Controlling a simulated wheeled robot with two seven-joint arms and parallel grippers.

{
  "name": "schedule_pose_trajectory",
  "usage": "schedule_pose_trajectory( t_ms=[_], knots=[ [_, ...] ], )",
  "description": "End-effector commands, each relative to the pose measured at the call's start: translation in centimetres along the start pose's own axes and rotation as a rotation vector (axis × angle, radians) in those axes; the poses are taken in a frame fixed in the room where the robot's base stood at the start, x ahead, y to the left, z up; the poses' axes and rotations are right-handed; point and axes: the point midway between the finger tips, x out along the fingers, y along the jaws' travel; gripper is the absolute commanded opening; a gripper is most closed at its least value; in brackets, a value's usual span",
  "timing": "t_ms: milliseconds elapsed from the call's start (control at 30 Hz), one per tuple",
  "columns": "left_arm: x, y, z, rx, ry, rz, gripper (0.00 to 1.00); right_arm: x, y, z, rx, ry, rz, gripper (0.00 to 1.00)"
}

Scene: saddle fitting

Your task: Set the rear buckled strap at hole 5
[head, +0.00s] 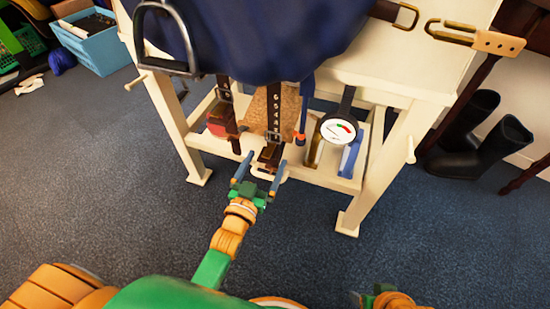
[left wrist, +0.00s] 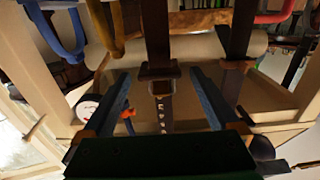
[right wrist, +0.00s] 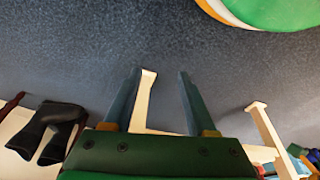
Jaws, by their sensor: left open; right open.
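A dark strap with pale hole numbers (head: 273,108) hangs in the middle under the blue pad, with a dark buckle (head: 269,154) near its lower end. In the left wrist view the buckle (left wrist: 162,86) and the numbered strap (left wrist: 163,118) show between the fingers. I cannot tell for sure which strap is the rear one. My left gripper (head: 263,167) is open, its fingers on either side of the buckle; contact is not visible. A second dark strap (head: 224,98) hangs to the left. My right gripper (right wrist: 159,72) is open and empty, low over the floor.
A cream stand (head: 172,120) with a lower shelf carries the pad. A round dial gauge (head: 338,129) hangs right of the strap. A metal stirrup (head: 165,40) hangs at the left. Black boots (head: 483,140) stand right. The carpet (head: 100,190) in front is clear.

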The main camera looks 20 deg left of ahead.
Motion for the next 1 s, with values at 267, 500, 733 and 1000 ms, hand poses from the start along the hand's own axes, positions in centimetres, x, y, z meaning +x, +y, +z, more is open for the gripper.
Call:
schedule_pose_trajectory(
  t_ms=[267,500,733,1000],
  knots=[
    [3.6,0.0,0.2,0.000,-0.001,0.001,0.95,-1.8,-0.3,-4.2,-0.011,0.210,-0.001,0.57],
    [4.6,0.1,0.1,0.000,-0.002,0.001,0.95,-2.5,-0.5,-7.4,-0.019,0.365,-0.004,0.57],
    [4.7,0.1,0.1,-0.001,-0.003,0.001,0.95,-2.7,-0.6,-7.8,-0.019,0.385,-0.004,0.57],
    [4.7,0.1,0.1,0.000,-0.003,0.001,0.44,-2.6,-0.6,-7.8,-0.019,0.383,-0.005,0.57]
  ],
)
